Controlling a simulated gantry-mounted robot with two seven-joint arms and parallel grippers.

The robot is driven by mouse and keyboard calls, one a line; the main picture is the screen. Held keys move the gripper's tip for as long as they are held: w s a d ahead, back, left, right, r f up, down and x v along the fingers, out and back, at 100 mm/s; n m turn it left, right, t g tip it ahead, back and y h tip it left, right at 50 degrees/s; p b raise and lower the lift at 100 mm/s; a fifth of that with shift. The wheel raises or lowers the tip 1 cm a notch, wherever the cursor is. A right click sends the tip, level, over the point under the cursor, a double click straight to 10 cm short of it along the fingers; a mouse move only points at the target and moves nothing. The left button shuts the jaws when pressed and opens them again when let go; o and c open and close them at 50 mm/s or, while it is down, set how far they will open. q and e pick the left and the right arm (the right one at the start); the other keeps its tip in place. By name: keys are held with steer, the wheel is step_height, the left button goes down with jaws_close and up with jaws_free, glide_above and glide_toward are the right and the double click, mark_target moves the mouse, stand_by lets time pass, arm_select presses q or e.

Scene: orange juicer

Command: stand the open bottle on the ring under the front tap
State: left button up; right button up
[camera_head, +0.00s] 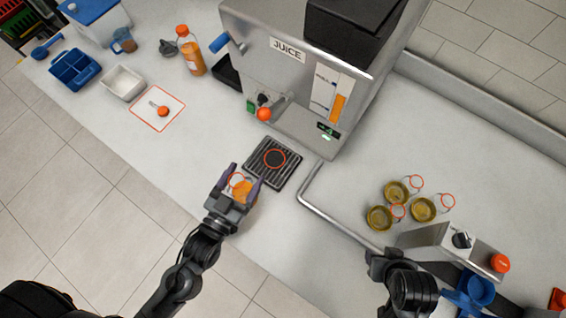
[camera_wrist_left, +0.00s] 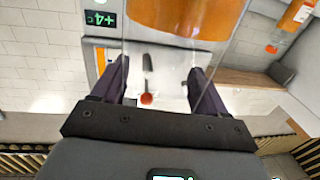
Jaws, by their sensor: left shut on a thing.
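My left gripper (camera_head: 244,176) is shut on the open bottle (camera_head: 243,191), a clear one with orange contents and a red-ringed mouth. In the left wrist view the clear bottle (camera_wrist_left: 185,15) fills the space between the two fingers. The bottle is in front of and to the left of the black drip grate (camera_head: 261,176), clear of its middle. A red ring (camera_head: 275,158) is marked on the grate. The front tap (camera_head: 277,107) is on the juicer above it, with an orange knob (camera_head: 264,114). My right gripper (camera_head: 382,265) is at lower right; its fingers are unclear.
The steel juicer (camera_head: 270,75) stands behind the grate. A bent metal rail (camera_head: 330,215) runs to its right. Three amber jars (camera_head: 397,191) with red rings stand further right. A capped juice bottle (camera_head: 190,52), a white tray (camera_head: 122,83) and a red-edged mat (camera_head: 150,115) are at left.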

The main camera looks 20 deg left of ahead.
arm_select(q)
steer(key=shift+s+d, duration=0.25)
steer(key=shift+s, duration=0.2)
steer(key=shift+s+d, duration=0.2)
steer(key=shift+s, duration=0.25)
steer(key=shift+w+d, duration=0.1)
steer(key=shift+w, duration=0.1)
arm_select(e)
steer(key=shift+s+d+f+b, duration=0.1)
steer(key=shift+d+f+b, duration=0.15)
steer(key=shift+f+b, duration=0.25)
steer(key=shift+d+f, duration=0.1)
steer(key=shift+f, duration=0.1)
steer(key=shift+s, duration=0.1)
arm_select(q)
steer(key=w+d+f, duration=0.1)
steer(key=w+d, duration=0.1)
steer(key=w, duration=1.4)
steer(key=shift+w+f, duration=0.2)
steer(key=shift+w, duration=0.2)
steer(key=shift+d, duration=0.15)
steer(key=o, duration=1.7)
steer(key=shift+f, duration=0.2)
arm_select(e)
steer(key=shift+f, duration=0.1)
